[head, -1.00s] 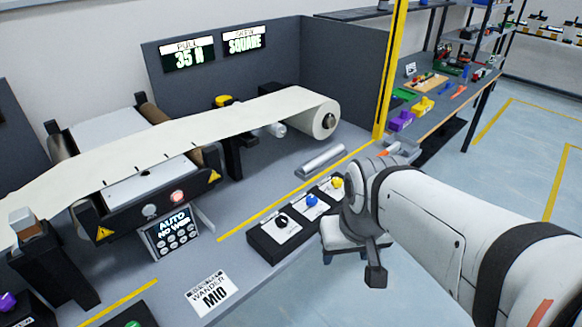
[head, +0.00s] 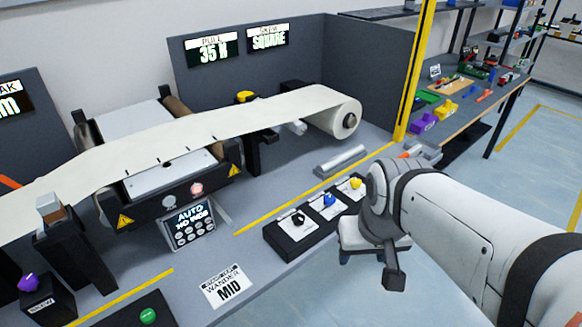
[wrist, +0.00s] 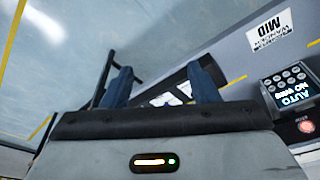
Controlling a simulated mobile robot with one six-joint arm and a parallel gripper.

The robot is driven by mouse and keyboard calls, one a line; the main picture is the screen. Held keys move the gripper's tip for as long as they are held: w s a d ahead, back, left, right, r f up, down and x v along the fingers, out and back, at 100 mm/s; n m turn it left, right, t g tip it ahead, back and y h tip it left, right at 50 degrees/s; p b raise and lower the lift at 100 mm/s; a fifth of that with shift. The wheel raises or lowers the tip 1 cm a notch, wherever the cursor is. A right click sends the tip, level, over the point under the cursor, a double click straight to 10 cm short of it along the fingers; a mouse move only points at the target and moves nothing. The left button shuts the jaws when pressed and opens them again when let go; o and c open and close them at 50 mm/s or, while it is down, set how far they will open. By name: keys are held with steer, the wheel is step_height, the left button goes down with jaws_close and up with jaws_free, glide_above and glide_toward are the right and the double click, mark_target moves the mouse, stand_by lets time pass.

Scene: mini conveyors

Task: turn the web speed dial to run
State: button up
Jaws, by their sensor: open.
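A black control box (head: 290,251) on the front edge of the grey bench carries three knobs on white plates: a black dial (head: 298,219), a blue knob (head: 329,200) and a yellow knob (head: 355,183). Their labels are too small to read, so I cannot tell which is the web speed dial. My gripper (wrist: 161,72) is open and empty in the wrist view, its two blue fingers apart. Part of the box with white plates (wrist: 168,99) shows between and beyond them. In the head view my wrist is just right of the box, off the bench edge, and touches no knob.
The web machine (head: 160,185) with its paper roll (head: 347,119) stands behind the box. A keypad panel (head: 189,224) reads "AUTO". A "WANDER MID" card (head: 227,287), green button (head: 148,316) and purple knob (head: 29,281) are at left. A metal bar (head: 340,160) lies behind the box.

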steer(key=shift+w, duration=0.1)
steer(key=m+g+b, duration=0.3)
steer(key=m+b, duration=0.1)
steer(key=m, duration=1.4)
glide_above(300, 217)
step_height(300, 217, down, 7)
steer(key=shift+r, duration=0.1)
steer(key=shift+f, duration=0.5)
step_height(300, 217, down, 7)
